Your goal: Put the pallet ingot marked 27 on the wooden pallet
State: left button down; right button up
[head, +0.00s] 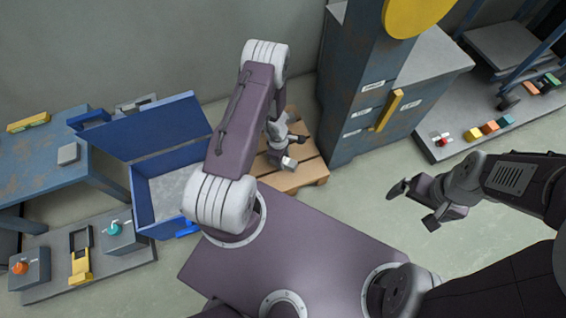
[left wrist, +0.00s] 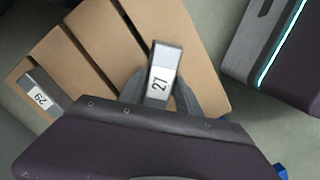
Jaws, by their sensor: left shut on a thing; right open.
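The grey ingot marked 27 (left wrist: 163,70) is between the fingers of my left gripper (left wrist: 160,95), its white label facing the left wrist camera. In the head view my left gripper (head: 287,150) is shut on this ingot (head: 289,163) over the wooden pallet (head: 308,172). The pallet's slats (left wrist: 90,45) lie behind the ingot in the left wrist view. I cannot tell whether the ingot touches them. A second grey ingot, marked 29 (left wrist: 38,92), lies on the pallet at the left. My right gripper (head: 414,208) is open and empty, over the floor at the right.
A blue open-lidded crate (head: 165,190) stands left of the pallet. A blue cabinet (head: 345,110) stands close on its right. A blue table (head: 45,165) and a low slab with a yellow fixture (head: 82,262) are further left. Coloured blocks (head: 490,127) sit at the far right.

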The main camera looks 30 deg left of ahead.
pick_arm(q)
jog(key=shift+f+b, duration=1.75)
jog(key=shift+f, duration=0.5)
jog(key=c, duration=0.8)
grip_release()
jog(key=shift+r, duration=0.1)
jog(key=shift+c, duration=0.2)
jog(key=r+p, duration=0.3)
jog(key=r, duration=0.1)
jog(key=a+r+p, duration=0.1)
jog(key=r+p, duration=0.2)
jog(key=r, duration=0.1)
jog(key=r+p, duration=0.4)
jog(key=shift+s+a+r, duration=0.1)
jog(key=shift+a+r, duration=0.05)
jog(key=shift+a, duration=0.05)
jog(key=w+d+r+m, duration=0.2)
jog(key=d+r+m, duration=0.25)
jog(key=r, duration=0.55)
jog(key=s+d+r+m, duration=0.1)
jog(key=s+r+m, duration=0.4)
jog(key=r+m, duration=0.2)
jog(key=s+d+r+m+t+y, duration=0.1)
jog(key=s+r+m, duration=0.4)
jog(key=r, duration=0.5)
jog(key=shift+s+m, duration=0.2)
jog(key=shift+m, duration=0.95)
